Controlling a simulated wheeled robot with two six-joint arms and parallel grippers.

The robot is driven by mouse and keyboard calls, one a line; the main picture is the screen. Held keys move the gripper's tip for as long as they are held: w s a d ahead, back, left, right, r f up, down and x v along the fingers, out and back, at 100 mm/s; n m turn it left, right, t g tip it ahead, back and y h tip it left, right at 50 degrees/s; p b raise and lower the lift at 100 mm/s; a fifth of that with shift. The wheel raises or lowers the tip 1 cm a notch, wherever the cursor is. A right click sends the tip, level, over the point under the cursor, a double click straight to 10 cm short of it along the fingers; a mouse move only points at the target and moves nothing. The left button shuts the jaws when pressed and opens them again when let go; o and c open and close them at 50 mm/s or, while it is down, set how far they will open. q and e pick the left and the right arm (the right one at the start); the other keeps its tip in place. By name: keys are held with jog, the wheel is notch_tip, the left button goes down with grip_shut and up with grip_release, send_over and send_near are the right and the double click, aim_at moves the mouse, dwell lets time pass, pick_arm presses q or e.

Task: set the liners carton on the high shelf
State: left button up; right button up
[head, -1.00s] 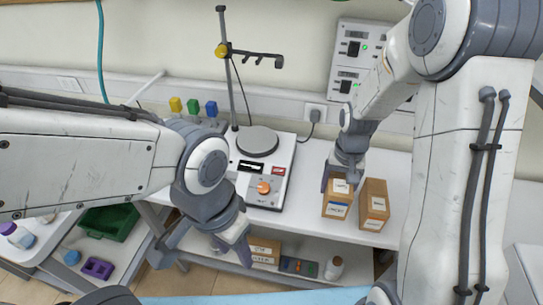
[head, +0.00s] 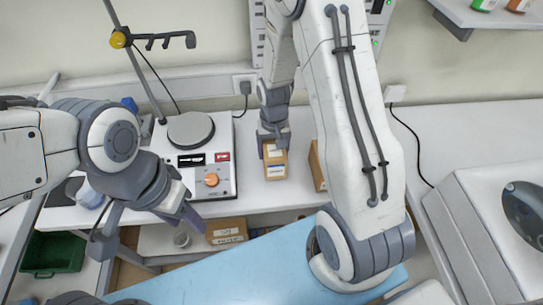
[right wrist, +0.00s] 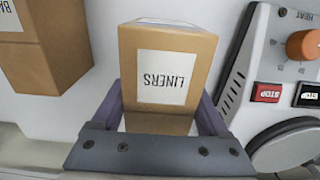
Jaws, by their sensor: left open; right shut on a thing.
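The liners carton (head: 275,166) is a small brown box with a white label on the bench. In the right wrist view its label (right wrist: 167,77) reads LINERS, upside down. My right gripper (head: 273,143) is shut on it, with a finger on either side of the carton. I cannot tell whether its base touches the bench. The high shelf (head: 462,14) is partly in view at the top right. My left gripper (head: 147,228) is open and empty, in front of the hotplate.
Another brown carton (head: 317,165) stands right of the liners carton, partly behind my right arm. A hotplate (head: 222,184) with a stand is on the left. Bottles (head: 484,5) occupy the high shelf. A white machine (head: 465,205) stands right. The bench between is mostly clear.

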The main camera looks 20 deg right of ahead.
jog(key=shift+f+p, duration=0.35)
jog(key=shift+f, duration=1.5)
jog(key=shift+f, duration=0.2)
jog(key=o, duration=1.3)
jog(key=shift+r, duration=0.1)
